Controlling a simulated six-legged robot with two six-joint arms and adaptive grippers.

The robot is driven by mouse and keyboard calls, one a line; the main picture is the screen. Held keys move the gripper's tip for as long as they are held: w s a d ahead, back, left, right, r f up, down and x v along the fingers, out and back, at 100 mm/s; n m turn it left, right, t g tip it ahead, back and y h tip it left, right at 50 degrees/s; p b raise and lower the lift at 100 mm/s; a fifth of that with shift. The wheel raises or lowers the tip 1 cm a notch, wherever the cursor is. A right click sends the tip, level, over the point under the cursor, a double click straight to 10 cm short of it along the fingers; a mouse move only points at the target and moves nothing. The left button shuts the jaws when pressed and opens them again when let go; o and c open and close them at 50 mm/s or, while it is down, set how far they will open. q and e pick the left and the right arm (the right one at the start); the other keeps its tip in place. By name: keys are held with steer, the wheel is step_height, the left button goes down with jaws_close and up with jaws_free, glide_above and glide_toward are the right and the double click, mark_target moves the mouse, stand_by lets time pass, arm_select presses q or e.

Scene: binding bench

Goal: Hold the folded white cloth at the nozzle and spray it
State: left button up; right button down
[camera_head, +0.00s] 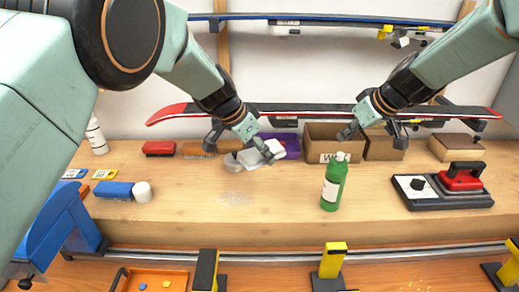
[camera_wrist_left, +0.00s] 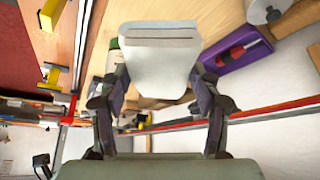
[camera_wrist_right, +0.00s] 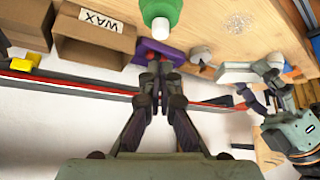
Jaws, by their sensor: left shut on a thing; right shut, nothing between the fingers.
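The folded white cloth (camera_head: 257,156) is held by my left gripper (camera_head: 262,151) above the bench, left of the green spray bottle (camera_head: 334,184). In the left wrist view the cloth (camera_wrist_left: 160,50) sits between the two fingers. The bottle stands upright on the bench, with a white nozzle (camera_head: 340,156) on top. My right gripper (camera_head: 348,134) is shut and empty, and shows just above the nozzle in the head view. In the right wrist view the nozzle (camera_wrist_right: 160,29) lies beyond the closed fingertips (camera_wrist_right: 159,64), apart from them. The cloth (camera_wrist_right: 236,73) is to its right.
A cardboard box marked WAX (camera_head: 322,158), a purple box (camera_head: 291,145) and brushes stand along the back. A red ski (camera_head: 300,110) spans behind.

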step_height(320, 180, up, 4)
steer(key=shift+r, duration=0.15)
stand_by(0.3)
arm_select(q)
steer(key=shift+s+r, duration=0.1)
arm_select(e)
steer(key=v, duration=1.2)
steer(key=shift+s, duration=0.1)
